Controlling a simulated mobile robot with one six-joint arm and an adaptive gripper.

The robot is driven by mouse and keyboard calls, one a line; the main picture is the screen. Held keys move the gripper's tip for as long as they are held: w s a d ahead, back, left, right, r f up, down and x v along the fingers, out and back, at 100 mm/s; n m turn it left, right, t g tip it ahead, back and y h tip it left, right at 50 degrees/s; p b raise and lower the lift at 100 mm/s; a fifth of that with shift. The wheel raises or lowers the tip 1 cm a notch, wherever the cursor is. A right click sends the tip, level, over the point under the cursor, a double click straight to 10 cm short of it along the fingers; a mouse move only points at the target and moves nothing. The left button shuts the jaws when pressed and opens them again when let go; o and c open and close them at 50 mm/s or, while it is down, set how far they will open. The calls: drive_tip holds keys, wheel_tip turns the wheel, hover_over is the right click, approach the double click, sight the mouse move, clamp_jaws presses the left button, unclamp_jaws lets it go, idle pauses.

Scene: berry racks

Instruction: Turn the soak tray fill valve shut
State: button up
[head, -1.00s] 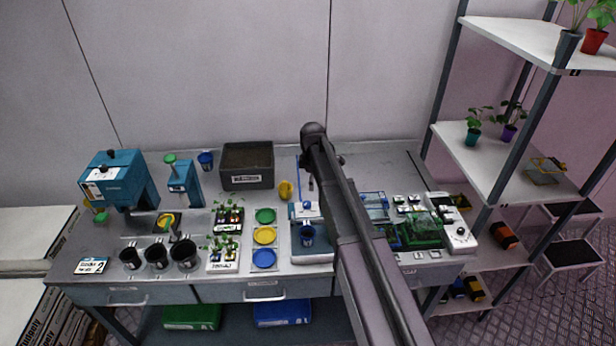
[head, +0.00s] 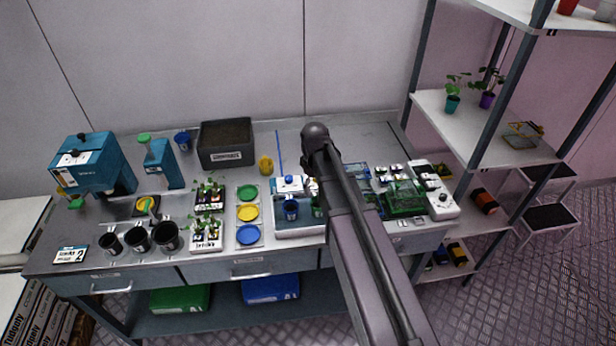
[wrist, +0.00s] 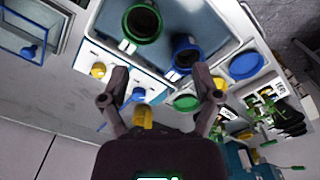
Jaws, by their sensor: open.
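The soak tray (head: 300,232) is a pale tray with a blue-grey inside, near the bench front. A blue-rimmed pot (head: 291,210) and a green-rimmed pot (head: 316,208) stand in it; both also show in the wrist view (wrist: 186,52). Along its back edge is a white panel (wrist: 118,62) with a yellow knob (wrist: 98,70) and a blue knob (wrist: 138,94). I cannot tell for sure which knob is the fill valve. My gripper (wrist: 160,76) is open and empty, its fingers apart over the panel, near the blue knob. In the head view my arm hides the gripper.
A yellow mug (head: 266,165) stands behind the tray, close to my gripper. Coloured dishes (head: 248,213) and seedling racks (head: 207,235) are left of the tray. A dark bin (head: 226,158) stands at the back.

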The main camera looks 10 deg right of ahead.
drive_tip(key=s+d+f+m+b, duration=0.1)
drive_tip(key=s+m, duration=0.2)
drive_tip(key=s, duration=0.3)
drive_tip(key=s+d+f+m+b, duration=0.1)
drive_tip(key=s+d+m, duration=0.1)
drive_tip(key=s+m, duration=0.2)
drive_tip(key=shift+s+d, duration=0.25)
drive_tip(key=shift+s, duration=1.15)
drive_tip(key=shift+f, duration=0.1)
drive_tip(key=shift+s+d+f+m, duration=0.1)
drive_tip(key=shift+s+d+m, duration=0.15)
drive_tip(key=shift+s+m, duration=0.5)
